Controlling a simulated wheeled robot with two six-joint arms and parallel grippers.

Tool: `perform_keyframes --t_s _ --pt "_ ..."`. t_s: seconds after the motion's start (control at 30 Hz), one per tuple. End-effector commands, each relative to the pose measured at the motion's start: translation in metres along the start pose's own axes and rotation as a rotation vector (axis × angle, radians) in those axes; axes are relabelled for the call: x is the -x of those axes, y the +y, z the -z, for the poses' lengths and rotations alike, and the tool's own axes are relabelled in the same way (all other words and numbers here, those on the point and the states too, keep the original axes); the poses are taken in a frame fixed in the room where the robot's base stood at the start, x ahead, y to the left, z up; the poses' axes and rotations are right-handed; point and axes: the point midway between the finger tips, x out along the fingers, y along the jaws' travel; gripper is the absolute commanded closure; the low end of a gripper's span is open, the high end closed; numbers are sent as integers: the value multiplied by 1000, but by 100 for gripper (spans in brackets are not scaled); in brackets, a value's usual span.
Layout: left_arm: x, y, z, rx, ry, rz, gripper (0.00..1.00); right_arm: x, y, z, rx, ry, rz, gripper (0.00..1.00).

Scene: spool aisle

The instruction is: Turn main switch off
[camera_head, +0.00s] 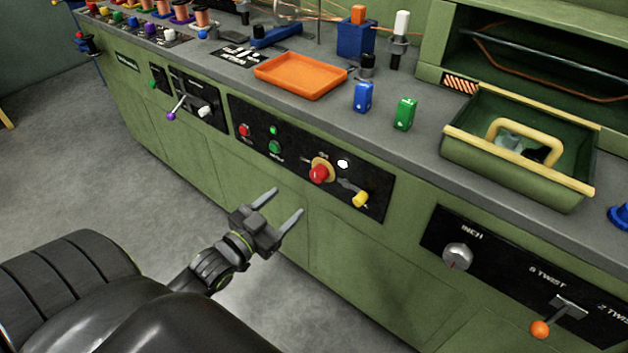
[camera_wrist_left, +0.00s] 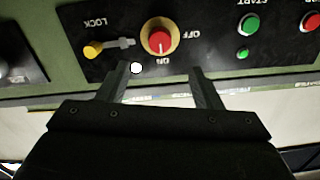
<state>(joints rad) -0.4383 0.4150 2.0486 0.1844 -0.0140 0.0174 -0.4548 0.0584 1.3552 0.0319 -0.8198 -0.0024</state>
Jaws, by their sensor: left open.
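The main switch is a red knob (camera_head: 319,173) on a yellow plate, set in a black panel (camera_head: 372,203) on the green machine front. In the left wrist view the red knob (camera_wrist_left: 160,38) stands upside down beside the words ON and OFF. A lock lever with a yellow knob (camera_head: 360,199) sits just right of the switch; it also shows in the left wrist view (camera_wrist_left: 93,49). My left gripper (camera_head: 284,203) is open and empty, in front of the panel and below left of the switch. In its wrist view the fingers (camera_wrist_left: 163,80) point toward the switch without touching it.
Green (camera_head: 275,147) and red (camera_head: 244,130) buttons sit left of the switch. A white lamp (camera_head: 343,164) is near it. The counter above holds an orange tray (camera_head: 300,75), blue and green blocks, and a green bin (camera_head: 520,175). The floor before the panel is clear.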

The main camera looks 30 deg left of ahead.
Motion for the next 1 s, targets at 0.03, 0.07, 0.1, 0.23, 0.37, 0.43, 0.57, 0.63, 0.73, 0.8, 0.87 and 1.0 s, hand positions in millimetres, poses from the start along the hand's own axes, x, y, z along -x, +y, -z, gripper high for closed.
perform_keyframes --t_s 0.03,0.07,0.1,0.23,0.37,0.43,0.57,0.63,0.73,0.8,0.87,1.0 --pt "-8 0 -1 0 4 0 41 2 -2 3 -3 3 4 64" --pt "-12 0 -2 0 3 1 41 4 -3 5 -5 2 6 64" --pt "-18 0 -1 1 4 0 41 8 -4 7 -7 2 9 64" --pt "-37 0 -1 1 4 1 41 19 -7 14 -14 1 18 64" --pt "-58 0 -1 1 4 0 41 31 -10 20 -20 0 27 64" --pt "-71 0 -1 2 4 1 41 37 -12 22 -23 -1 31 64" --pt "-90 0 -1 1 2 0 41 47 -14 25 -26 -3 37 64" --pt "-98 0 -1 2 1 1 41 51 -14 27 -27 -4 40 64" --pt "-107 0 -1 1 0 1 41 56 -15 28 -28 -3 42 64" --pt "-111 0 0 0 1 1 41 58 -15 28 -29 -5 44 64" --pt "-113 0 0 0 0 0 41 59 -16 29 -29 -5 44 64" --pt "-114 0 0 0 -1 0 41 60 -16 29 -29 -5 45 64"
